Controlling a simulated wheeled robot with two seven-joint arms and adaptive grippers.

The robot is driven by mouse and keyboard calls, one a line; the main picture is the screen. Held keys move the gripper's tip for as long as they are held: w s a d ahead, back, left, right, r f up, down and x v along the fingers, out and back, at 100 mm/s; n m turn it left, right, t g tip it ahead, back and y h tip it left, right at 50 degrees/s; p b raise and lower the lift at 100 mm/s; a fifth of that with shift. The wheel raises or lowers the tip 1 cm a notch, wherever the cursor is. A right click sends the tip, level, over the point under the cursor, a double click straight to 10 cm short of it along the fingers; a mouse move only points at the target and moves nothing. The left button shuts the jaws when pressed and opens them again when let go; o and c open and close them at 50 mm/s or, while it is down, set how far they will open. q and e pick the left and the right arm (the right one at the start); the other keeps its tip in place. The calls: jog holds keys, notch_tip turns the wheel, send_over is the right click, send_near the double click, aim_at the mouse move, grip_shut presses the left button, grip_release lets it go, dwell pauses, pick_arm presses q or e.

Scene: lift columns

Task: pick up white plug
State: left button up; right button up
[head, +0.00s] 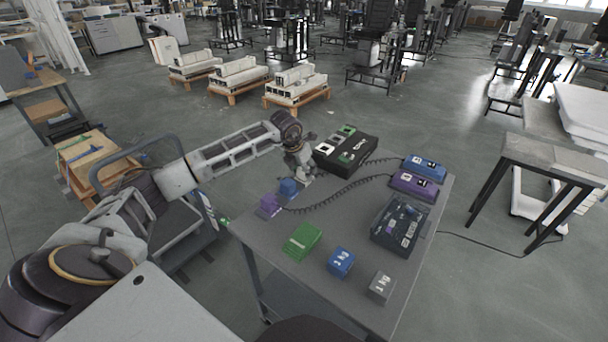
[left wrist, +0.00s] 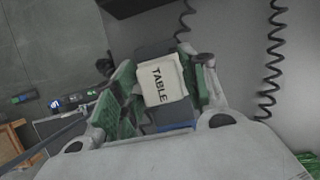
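The white plug (left wrist: 163,80), with a label reading TABLE, lies between the green-padded fingers of my left gripper (left wrist: 162,92) in the left wrist view. The left pad is close along its side; a narrow dark strip shows on the right, and I cannot tell whether the fingers press on it. In the head view my left gripper (head: 303,176) points down at the table's far left edge and largely hides the plug. A blue plug (head: 288,187) and a purple plug (head: 269,206) stand just nearer along that edge. My right gripper is not in view.
On the grey table (head: 330,225) are a black socket box (head: 346,148), coiled cables (head: 335,196), blue (head: 425,167) and purple (head: 414,186) units, a dark control box (head: 400,226), a green block (head: 302,241), a blue block (head: 341,262) and a grey block (head: 381,287).

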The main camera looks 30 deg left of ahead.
pick_arm(q)
jog(key=c, duration=0.5)
jog(key=shift+r, duration=0.1)
jog(key=shift+r, duration=4.95)
